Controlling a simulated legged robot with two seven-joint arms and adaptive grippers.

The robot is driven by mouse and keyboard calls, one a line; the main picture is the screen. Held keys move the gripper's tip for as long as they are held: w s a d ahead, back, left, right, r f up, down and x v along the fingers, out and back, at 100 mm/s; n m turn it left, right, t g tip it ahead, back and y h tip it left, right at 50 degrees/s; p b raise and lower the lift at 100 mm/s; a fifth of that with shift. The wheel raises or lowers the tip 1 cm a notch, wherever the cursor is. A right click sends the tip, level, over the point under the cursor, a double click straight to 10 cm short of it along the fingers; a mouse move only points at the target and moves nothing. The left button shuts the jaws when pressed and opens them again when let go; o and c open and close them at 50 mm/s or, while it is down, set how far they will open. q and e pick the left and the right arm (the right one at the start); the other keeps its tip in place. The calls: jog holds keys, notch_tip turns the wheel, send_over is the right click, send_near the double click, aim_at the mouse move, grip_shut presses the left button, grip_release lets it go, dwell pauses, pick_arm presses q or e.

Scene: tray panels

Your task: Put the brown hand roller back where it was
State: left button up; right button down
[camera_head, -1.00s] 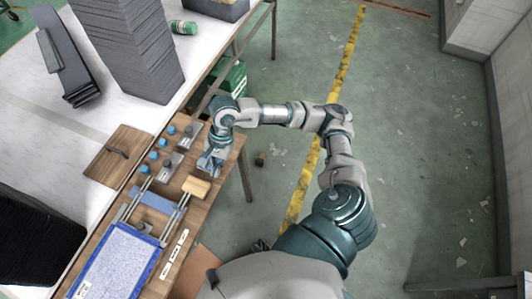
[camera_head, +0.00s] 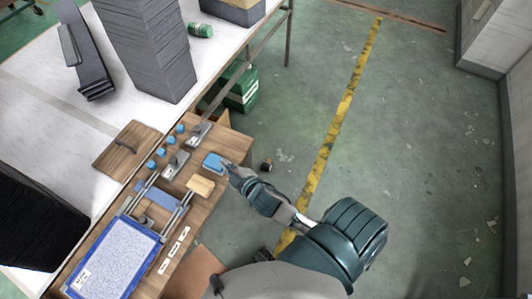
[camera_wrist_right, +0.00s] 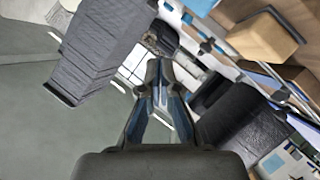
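A light brown block (camera_head: 200,186), possibly the hand roller, lies on the wooden board (camera_head: 206,218) by the metal rails. A brown block also shows large at the upper right of the right wrist view (camera_wrist_right: 262,38). I cannot make out a roller's handle on it. My left gripper is not in view.
Several blue-topped pieces (camera_head: 161,152) and two grey metal pieces (camera_head: 198,134) stand on the board. A blue-framed panel (camera_head: 118,258) lies at its near end. Tall dark stacks (camera_head: 148,55) stand on the white table. Open floor (camera_head: 420,130) lies to the right.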

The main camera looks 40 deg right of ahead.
jog(key=s+f+m+g, duration=0.3)
jog(key=s+f+g, duration=0.2)
jog(key=s+f, duration=0.55)
jog(key=s+f+m+g, duration=0.3)
jog(key=s+f+g, duration=0.35)
jog(key=f, duration=0.65)
jog(key=s+f, duration=0.4)
jog(key=f, duration=0.7)
jog(key=s+d+f+g, duration=0.1)
jog(key=s+f, duration=0.4)
jog(key=f, duration=0.7)
jog(key=shift+s, duration=0.2)
jog(key=c, duration=1.9)
grip_release()
jog(key=shift+f+g, duration=0.1)
jog(key=shift+g, duration=0.15)
